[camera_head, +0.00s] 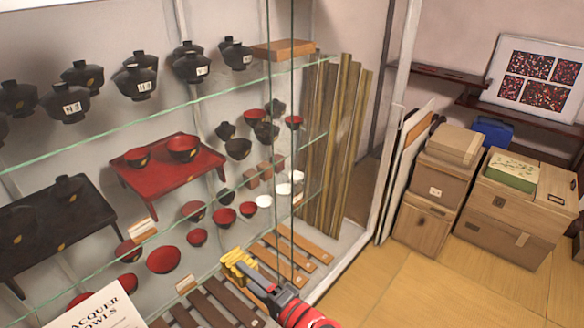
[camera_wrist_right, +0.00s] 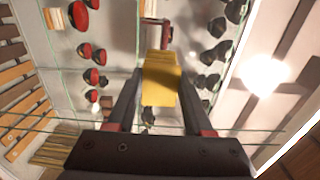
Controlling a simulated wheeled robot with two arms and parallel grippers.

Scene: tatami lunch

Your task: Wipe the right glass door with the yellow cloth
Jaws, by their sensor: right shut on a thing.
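The right glass door (camera_head: 335,130) is a clear upright pane at the front of the display case, with thin vertical edges near its left side. My right gripper (camera_head: 256,280) is low in front of the glass, near these edges. It is shut on the yellow cloth (camera_head: 238,265), which looks like a small folded block. In the right wrist view the cloth (camera_wrist_right: 160,82) sits between the two dark fingers (camera_wrist_right: 158,100). I cannot tell whether the cloth touches the glass. My left gripper is not in view.
Behind the glass are shelves with black lidded bowls (camera_head: 138,82), a red tray table (camera_head: 172,172), red bowls (camera_head: 164,260) and wooden slats (camera_head: 330,140). A white sign (camera_head: 100,310) is at lower left. Wooden boxes (camera_head: 515,205) stand right of the case; floor (camera_head: 420,285) before them is clear.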

